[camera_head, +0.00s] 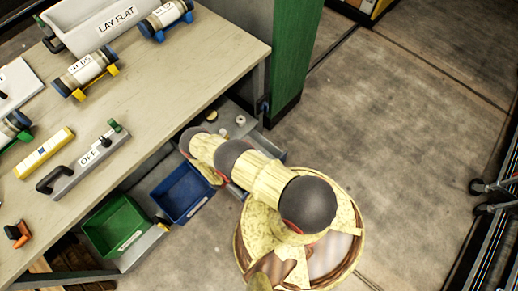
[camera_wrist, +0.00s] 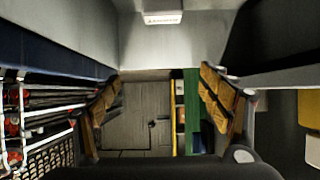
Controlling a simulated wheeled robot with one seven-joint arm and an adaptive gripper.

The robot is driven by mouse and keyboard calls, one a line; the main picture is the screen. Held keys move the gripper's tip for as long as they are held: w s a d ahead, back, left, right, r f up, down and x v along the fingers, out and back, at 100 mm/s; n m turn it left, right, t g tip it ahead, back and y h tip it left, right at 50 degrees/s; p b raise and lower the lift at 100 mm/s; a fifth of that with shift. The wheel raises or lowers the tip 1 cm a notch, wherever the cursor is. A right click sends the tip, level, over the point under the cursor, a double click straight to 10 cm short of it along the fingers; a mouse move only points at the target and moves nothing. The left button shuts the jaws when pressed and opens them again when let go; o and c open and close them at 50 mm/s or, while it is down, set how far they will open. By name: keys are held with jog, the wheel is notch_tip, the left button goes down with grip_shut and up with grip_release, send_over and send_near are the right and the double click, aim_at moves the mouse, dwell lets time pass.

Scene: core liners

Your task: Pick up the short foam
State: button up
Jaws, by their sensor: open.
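I cannot make out a piece that is clearly the short foam in either view. My gripper (camera_wrist: 160,76) is open in the wrist view, its two brown-padded fingers wide apart with nothing between them. It points across the room, toward a grey surface and a green post. In the head view my arm reaches up-left from my base to the table's front edge, and the gripper itself cannot be made out there.
The table (camera_head: 180,75) holds labelled cylinders on cradles (camera_head: 86,72), a yellow block (camera_head: 43,153), an "OFF" bar (camera_head: 88,160) and a "LAY FLAT" tray (camera_head: 110,22). Below are a green bin (camera_head: 115,227) and blue bin (camera_head: 181,193).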

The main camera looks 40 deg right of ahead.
jog(key=f+b, duration=0.2)
jog(key=f, duration=0.1)
jog(key=f+b, duration=0.5)
jog(key=f, duration=0.1)
jog(key=shift+w, duration=0.3)
jog(key=shift+b+x, duration=0.5)
jog(key=shift+x, duration=0.5)
jog(key=shift+r+b+x, duration=0.2)
jog(key=shift+b+x, duration=0.35)
jog(key=shift+x, duration=0.8)
jog(key=shift+r+b+x, duration=0.2)
jog(key=shift+b+x, duration=0.3)
jog(key=shift+x, duration=0.85)
jog(key=shift+w+d, duration=0.1)
jog(key=shift+d, duration=0.05)
jog(key=shift+c, duration=0.8)
jog(key=c, duration=1)
